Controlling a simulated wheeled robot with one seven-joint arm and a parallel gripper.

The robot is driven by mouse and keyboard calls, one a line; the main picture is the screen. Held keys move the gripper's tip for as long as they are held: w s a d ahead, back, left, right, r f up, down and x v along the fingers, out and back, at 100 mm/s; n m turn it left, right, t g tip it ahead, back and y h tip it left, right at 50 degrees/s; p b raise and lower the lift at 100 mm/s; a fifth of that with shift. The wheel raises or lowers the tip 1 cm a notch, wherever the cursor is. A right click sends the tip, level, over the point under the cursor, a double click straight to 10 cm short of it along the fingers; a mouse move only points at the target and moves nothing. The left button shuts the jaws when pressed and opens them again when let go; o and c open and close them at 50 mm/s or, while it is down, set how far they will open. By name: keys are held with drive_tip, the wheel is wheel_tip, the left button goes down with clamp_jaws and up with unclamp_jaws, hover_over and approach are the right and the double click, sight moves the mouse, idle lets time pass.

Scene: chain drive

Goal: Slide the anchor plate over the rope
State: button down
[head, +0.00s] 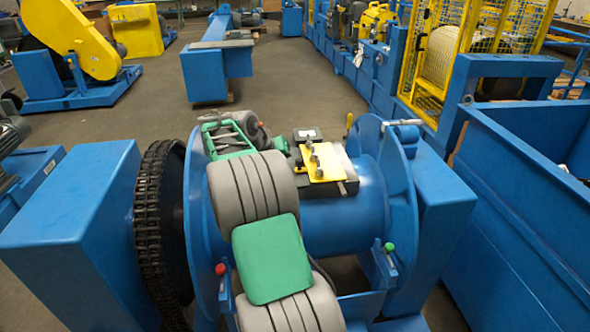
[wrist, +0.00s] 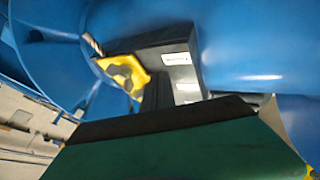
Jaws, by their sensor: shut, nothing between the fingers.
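The yellow anchor plate (head: 325,163) lies on top of the blue drum (head: 342,218) in the head view, with several dark bolts standing on it. It also shows in the wrist view (wrist: 122,74), beside a black block with white labels (wrist: 182,62). A short striped piece that looks like the rope (wrist: 92,43) shows beside the plate's upper left end, near the blue flange. My gripper (wrist: 158,88) is shut and empty, close to the plate and apart from it as far as I can see. Its green and black body fills the bottom of the wrist view. My grey arm hides part of the drum.
A black chain (head: 150,235) runs around a wheel left of the drum. A red knob (head: 220,269) and a green knob (head: 389,247) stand at the front. A blue flange (head: 372,150) closes the drum's right end. A blue bin (head: 525,200) stands at the right.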

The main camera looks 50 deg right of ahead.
drive_tip(key=v, duration=0.5)
drive_tip(key=shift+a+r+p, duration=0.3)
